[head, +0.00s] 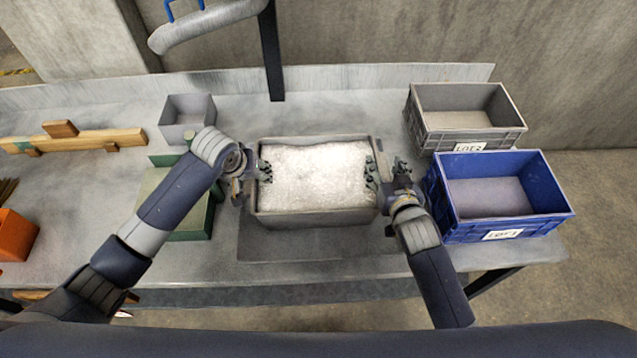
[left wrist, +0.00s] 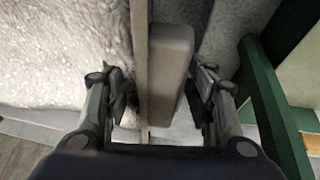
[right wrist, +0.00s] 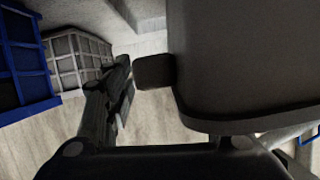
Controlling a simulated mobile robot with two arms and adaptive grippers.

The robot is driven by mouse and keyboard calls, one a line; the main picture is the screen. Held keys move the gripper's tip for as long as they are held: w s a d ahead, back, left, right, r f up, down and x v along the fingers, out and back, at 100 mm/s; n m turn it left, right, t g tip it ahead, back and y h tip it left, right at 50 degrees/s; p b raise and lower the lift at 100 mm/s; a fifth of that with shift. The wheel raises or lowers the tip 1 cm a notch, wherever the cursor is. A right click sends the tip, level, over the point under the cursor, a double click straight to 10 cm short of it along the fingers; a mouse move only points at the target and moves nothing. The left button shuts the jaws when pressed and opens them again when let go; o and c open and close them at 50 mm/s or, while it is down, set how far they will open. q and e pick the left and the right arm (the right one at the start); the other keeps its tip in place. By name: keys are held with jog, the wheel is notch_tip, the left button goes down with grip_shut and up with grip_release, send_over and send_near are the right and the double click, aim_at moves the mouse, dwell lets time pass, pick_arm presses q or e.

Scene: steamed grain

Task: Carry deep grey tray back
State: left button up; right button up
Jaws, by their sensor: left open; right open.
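The deep grey tray (head: 315,219) sits mid-bench, filled with pale, lumpy grain (head: 318,172). My left gripper (head: 252,178) is open at its left side. In the left wrist view, my left gripper's fingers (left wrist: 163,100) lie on both sides of the tray's wall and ledge-like handle (left wrist: 170,60), one on the grain side and one outside, with gaps visible. My right gripper (head: 384,178) is open at the tray's right side. In the right wrist view, one finger stands outside the tray's handle (right wrist: 155,72); the other is hidden by the tray.
A blue crate (head: 500,215) stands close to the right arm, with a grey crate (head: 465,137) behind it. A small grey bin (head: 188,125) and a green box (head: 196,215) are left of the tray. Wooden beams (head: 90,140) lie farther left. A dark post (head: 271,60) rises behind.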

pick_arm(q)
grip_shut()
pick_arm(e)
grip_shut()
